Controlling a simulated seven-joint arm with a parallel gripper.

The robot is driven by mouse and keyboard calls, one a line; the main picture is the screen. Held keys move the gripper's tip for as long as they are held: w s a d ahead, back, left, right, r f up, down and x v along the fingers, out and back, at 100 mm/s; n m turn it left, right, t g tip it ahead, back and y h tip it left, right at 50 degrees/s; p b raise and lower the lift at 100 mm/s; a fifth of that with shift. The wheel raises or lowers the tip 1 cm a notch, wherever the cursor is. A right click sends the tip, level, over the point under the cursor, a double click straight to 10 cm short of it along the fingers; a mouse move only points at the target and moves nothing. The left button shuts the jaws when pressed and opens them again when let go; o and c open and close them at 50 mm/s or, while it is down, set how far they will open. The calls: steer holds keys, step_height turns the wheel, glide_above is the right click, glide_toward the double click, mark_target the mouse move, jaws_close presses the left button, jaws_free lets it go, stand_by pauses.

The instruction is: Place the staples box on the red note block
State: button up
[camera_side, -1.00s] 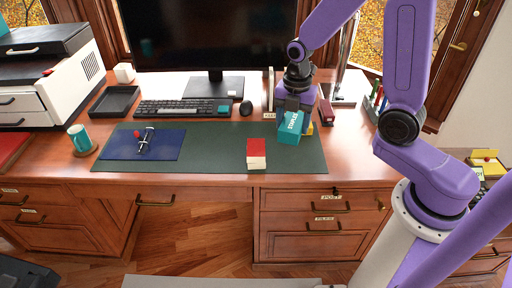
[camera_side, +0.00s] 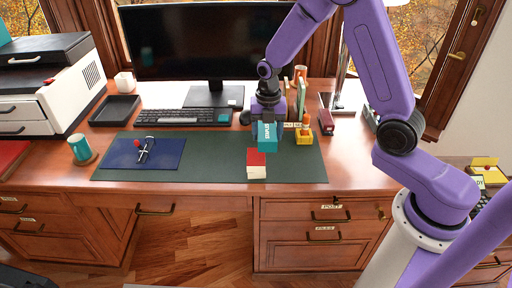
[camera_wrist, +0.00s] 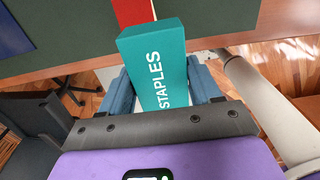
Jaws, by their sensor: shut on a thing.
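The teal staples box (camera_side: 267,136) is held in my gripper (camera_side: 266,124), upright and just behind and above the red note block. In the wrist view the box (camera_wrist: 155,62), lettered STAPLES, sits between the two blue fingers of my gripper (camera_wrist: 163,88). The red note block (camera_side: 256,165), red on top with pale sides, lies on the green desk mat near its front edge. In the wrist view part of its red top (camera_wrist: 133,12) shows beyond the box; the rest is hidden. I cannot tell whether box and block touch.
The green mat (camera_side: 215,165) is clear around the block. A blue folder (camera_side: 165,155) with small items lies left. A yellow object (camera_side: 304,135) and a dark red stapler (camera_side: 326,121) stand right. The keyboard (camera_side: 180,117) and monitor (camera_side: 205,45) are behind.

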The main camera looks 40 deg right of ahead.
glide_above(256, 156)
step_height(256, 156, down, 6)
steer(key=shift+s+r, duration=0.15)
steer(key=shift+r, duration=0.05)
steer(key=shift+f, duration=1.5)
steer(key=shift+f, duration=0.15)
steer(key=o, duration=1.2)
